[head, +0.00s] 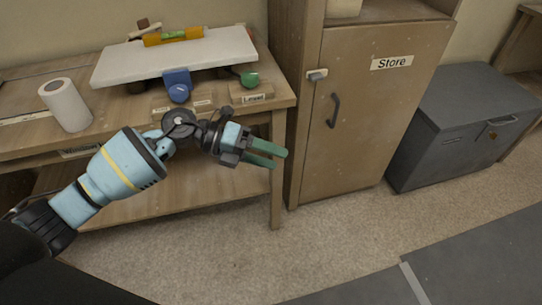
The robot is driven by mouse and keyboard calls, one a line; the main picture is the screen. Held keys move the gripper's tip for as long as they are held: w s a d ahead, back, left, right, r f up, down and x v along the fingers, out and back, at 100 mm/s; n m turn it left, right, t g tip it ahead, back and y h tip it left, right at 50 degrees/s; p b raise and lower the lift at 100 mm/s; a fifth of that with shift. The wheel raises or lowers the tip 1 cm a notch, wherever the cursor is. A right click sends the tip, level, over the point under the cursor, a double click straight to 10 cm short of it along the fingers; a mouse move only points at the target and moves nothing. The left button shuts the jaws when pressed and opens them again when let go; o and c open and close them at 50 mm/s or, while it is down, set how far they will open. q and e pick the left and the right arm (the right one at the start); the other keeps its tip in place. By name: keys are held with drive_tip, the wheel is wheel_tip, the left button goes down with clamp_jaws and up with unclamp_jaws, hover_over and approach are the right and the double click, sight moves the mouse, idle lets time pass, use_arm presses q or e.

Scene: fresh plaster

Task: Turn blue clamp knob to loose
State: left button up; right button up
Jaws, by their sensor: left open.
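The blue clamp knob (179,92) sits at the front of the wooden workbench, on a blue clamp block below the front edge of a white board (175,56). Small labels (203,104) lie beside it, too small to read. My left gripper (281,158) is open and empty, in front of the bench's right end. It is to the right of and lower than the blue knob, apart from it, with its green fingers pointing right. My left arm crosses in front of the bench. My right gripper is not in the view.
A green knob (250,80) stands right of the blue one, above a label (257,98). A yellow spirit level (173,36) lies on the board. A white roll (66,104) stands at left. The Store cabinet (370,110) and a grey chest (455,125) stand right. The floor in front is clear.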

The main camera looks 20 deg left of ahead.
use_arm(q)
drive_tip(key=shift+s+d+n+h, duration=0.4)
drive_tip(key=shift+d, duration=0.05)
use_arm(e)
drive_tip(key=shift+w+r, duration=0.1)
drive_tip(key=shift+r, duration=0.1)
use_arm(q)
drive_tip(key=s+d+n+t+h+p, duration=0.35)
drive_tip(key=s+n+t, duration=0.2)
drive_tip(key=n, duration=0.25)
drive_tip(key=s+a+f+n+y+p, duration=0.2)
drive_tip(key=s+a+f+n+y, duration=0.2)
drive_tip(key=s+n, duration=0.5)
drive_tip(key=s+a+f+n+y+p, duration=0.3)
drive_tip(key=s+a+f+n+y, duration=0.1)
drive_tip(key=s+f+n+y, duration=0.3)
drive_tip(key=s+a+f+n+t+y+p, duration=0.1)
drive_tip(key=s+a+f+n+y+p, duration=0.2)
drive_tip(key=s+n, duration=0.8)
wheel_tip(320, 180, down, 2)
drive_tip(key=shift+s+a+f+y, duration=0.2)
drive_tip(key=shift+s+a+y, duration=0.2)
drive_tip(key=shift+s+y, duration=0.85)
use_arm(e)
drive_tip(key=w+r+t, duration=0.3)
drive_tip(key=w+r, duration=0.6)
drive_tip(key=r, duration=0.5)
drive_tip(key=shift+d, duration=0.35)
